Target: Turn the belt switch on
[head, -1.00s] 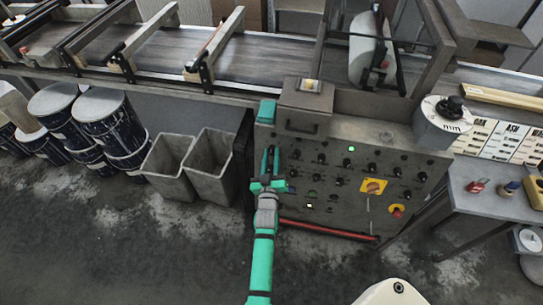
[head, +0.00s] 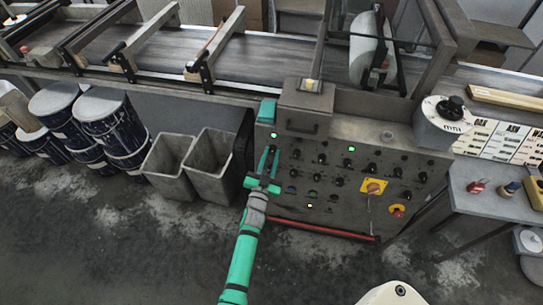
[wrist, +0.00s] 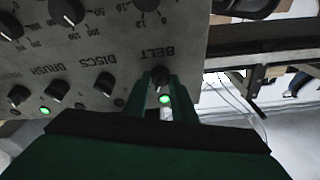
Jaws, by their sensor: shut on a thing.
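The belt switch (wrist: 160,80) is a small black knob under the printed word BELT on the grey control panel (head: 335,162). My gripper (head: 270,152) reaches the panel's upper left corner. In the wrist view my gripper (wrist: 160,84) has one finger on each side of the belt switch and is shut on it. A green lamp (wrist: 165,99) glows beside the switch, and a green lamp (head: 274,136) is lit above my fingers in the head view. The switch is partly hidden by the fingers, mostly so in the head view.
The DISCS (wrist: 103,84) and BRUSH (wrist: 58,91) knobs sit beside the belt switch. Two grey bins (head: 211,165) and blue drums (head: 108,122) stand left of the panel. A side table (head: 484,196) stands right. The floor in front is clear.

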